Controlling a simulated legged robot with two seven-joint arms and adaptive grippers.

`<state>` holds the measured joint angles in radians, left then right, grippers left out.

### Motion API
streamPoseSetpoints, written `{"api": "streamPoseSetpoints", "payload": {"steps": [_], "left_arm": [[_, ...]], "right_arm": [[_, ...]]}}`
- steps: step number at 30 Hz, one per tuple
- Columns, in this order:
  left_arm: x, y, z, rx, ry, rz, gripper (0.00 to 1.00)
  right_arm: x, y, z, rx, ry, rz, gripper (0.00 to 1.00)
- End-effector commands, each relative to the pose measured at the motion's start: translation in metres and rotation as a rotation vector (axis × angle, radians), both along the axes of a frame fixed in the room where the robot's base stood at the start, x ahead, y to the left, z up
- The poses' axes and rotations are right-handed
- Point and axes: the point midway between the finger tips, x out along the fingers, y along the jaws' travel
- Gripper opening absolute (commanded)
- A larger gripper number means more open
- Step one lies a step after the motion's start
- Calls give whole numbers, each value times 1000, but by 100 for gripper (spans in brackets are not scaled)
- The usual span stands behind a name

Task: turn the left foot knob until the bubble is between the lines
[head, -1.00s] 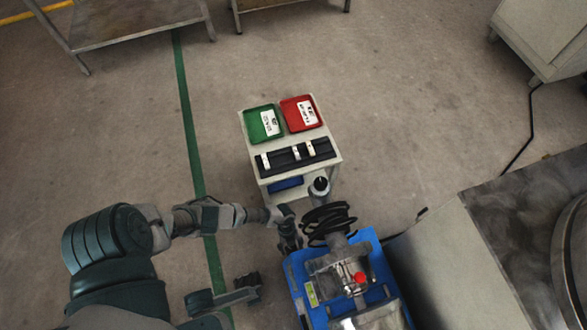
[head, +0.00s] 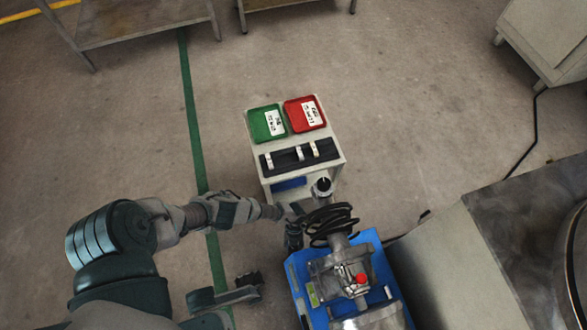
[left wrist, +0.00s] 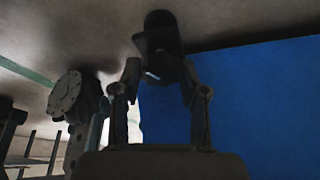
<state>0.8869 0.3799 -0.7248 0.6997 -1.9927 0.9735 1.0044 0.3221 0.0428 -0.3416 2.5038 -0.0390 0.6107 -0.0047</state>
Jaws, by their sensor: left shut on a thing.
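The blue machine base (head: 299,286) stands at the lower middle of the head view. My left gripper (head: 293,240) is at its far left corner. In the left wrist view, the blue side (left wrist: 255,95) fills the right. My left gripper (left wrist: 160,82) also shows there, its two fingers around the lower part of a dark round knob (left wrist: 160,28). It is shut on this knob, though shadow blurs the contact. The bubble and its lines cannot be made out in either view. My right gripper cannot be identified.
A small trolley (head: 335,149) with a green tray (head: 262,122) and a red tray (head: 305,113) stands just beyond the machine. A large grey cabinet (head: 440,265) stands to the right.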

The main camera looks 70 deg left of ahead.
Motion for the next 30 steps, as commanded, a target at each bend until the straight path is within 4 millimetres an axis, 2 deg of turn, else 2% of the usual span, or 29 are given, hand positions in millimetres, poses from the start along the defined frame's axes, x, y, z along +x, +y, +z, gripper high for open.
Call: {"api": "streamPoseSetpoints", "payload": {"steps": [3,4,6,19,30], "left_arm": [[1,-1,0,-2,-3,2,8],[1,-1,0,-2,-3,2,50],[1,-1,0,-2,-3,2,67],[1,3,6,-1,-2,2,67],[10,21,53,0,-3,1,67]], "right_arm": [[0,0,0,0,0,0,40],[0,0,0,0,0,0,40],[0,0,0,-1,0,0,40],[-3,1,1,-4,-3,0,40],[-3,0,2,-2,-5,0,40]]}}
